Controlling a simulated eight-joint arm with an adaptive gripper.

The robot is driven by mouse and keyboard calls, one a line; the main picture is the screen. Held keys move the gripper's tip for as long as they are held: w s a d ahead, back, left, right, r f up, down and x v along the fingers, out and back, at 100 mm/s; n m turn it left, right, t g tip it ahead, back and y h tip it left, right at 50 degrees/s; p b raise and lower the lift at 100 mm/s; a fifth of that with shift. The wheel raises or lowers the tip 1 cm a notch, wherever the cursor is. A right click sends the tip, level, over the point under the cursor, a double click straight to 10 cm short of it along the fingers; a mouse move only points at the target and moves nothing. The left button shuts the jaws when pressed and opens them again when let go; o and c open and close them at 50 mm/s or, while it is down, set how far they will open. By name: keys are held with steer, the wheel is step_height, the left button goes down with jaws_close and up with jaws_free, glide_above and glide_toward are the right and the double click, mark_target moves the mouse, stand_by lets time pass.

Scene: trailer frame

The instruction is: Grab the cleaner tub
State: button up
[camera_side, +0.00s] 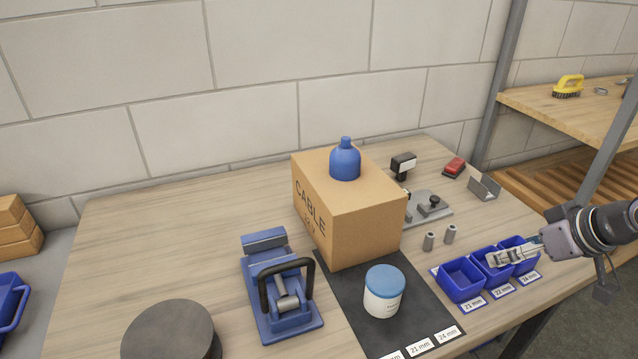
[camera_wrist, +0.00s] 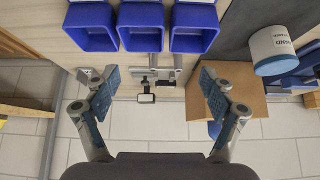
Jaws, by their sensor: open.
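The cleaner tub, a white tub with a blue lid (camera_side: 383,290), stands upright on the dark mat in front of the cardboard box. In the wrist view the tub (camera_wrist: 270,42) is at the upper right, outside the fingers. My gripper (camera_side: 515,253) is at the right of the side view, over the blue bins and well to the right of the tub. In the wrist view my gripper (camera_wrist: 157,92) has its two fingers wide apart with nothing held between them.
Labelled blue bins (camera_side: 461,281) lie between my gripper and the tub. The cardboard box (camera_side: 365,220), with a blue bottle (camera_side: 345,162) on top, stands behind the tub. A blue clamp vise (camera_side: 280,300) is left of the mat (camera_side: 430,318). Two small grey cylinders (camera_side: 429,241) stand behind the bins.

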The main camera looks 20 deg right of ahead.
mark_target(392, 282)
steer(key=shift+o, duration=0.8)
steer(key=a+n, duration=0.1)
steer(key=a, duration=0.1)
steer(key=w+a+n+y, duration=0.1)
steer(key=a, duration=0.1)
steer(key=w+a+r, duration=0.1)
steer(key=a, duration=0.2)
steer(key=shift+a+n+g+y, duration=0.1)
steer(key=shift+n+g+y, duration=0.2)
steer(key=shift+n, duration=0.1)
steer(key=a+n+g+y, duration=0.15)
steer(key=a+n, duration=0.25)
steer(key=a, duration=0.7)
steer(key=shift+y, duration=0.25)
steer(key=shift+w+x, duration=0.25)
steer(key=shift+x, duration=2.4)
steer(key=shift+w+a+f, duration=0.25)
steer(key=shift+w+f, duration=0.55)
steer(key=shift+f, duration=0.1)
steer(key=shift+x, duration=1.3)
